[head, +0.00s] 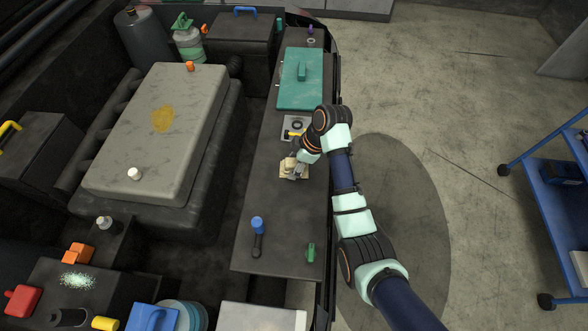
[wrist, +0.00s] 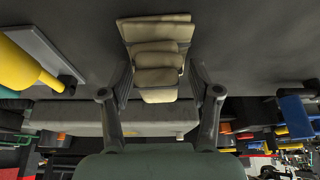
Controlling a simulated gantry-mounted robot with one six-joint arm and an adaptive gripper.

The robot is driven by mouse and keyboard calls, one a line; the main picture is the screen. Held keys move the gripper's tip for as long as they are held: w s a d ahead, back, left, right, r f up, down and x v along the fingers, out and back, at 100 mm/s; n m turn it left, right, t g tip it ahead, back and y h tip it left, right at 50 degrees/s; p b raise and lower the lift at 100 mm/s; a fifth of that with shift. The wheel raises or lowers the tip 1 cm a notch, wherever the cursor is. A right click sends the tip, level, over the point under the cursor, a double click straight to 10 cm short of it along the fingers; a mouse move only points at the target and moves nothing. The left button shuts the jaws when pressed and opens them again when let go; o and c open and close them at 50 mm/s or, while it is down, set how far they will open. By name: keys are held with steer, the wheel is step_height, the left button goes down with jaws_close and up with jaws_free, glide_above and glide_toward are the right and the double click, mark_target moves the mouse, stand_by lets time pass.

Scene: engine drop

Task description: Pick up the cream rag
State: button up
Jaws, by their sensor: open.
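The cream rag (head: 286,164) lies folded on the dark ledge along the engine bay in the head view, partly hidden by my gripper (head: 296,171). In the wrist view the rag (wrist: 155,52) shows as stacked cream folds between the two fingers of my gripper (wrist: 158,78). The fingers are open, one on each side of the rag. I cannot tell whether they touch it.
A grey tray (head: 289,125) with a black ring and a yellow-handled tool lies just behind the rag. A teal panel (head: 291,93) lies farther back. The ledge between is clear.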

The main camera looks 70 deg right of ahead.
mark_target(294, 162)
steer(key=shift+w, duration=0.1)
jaws_close()
step_height(294, 162, up, 20)
steer(key=p, duration=1.3)
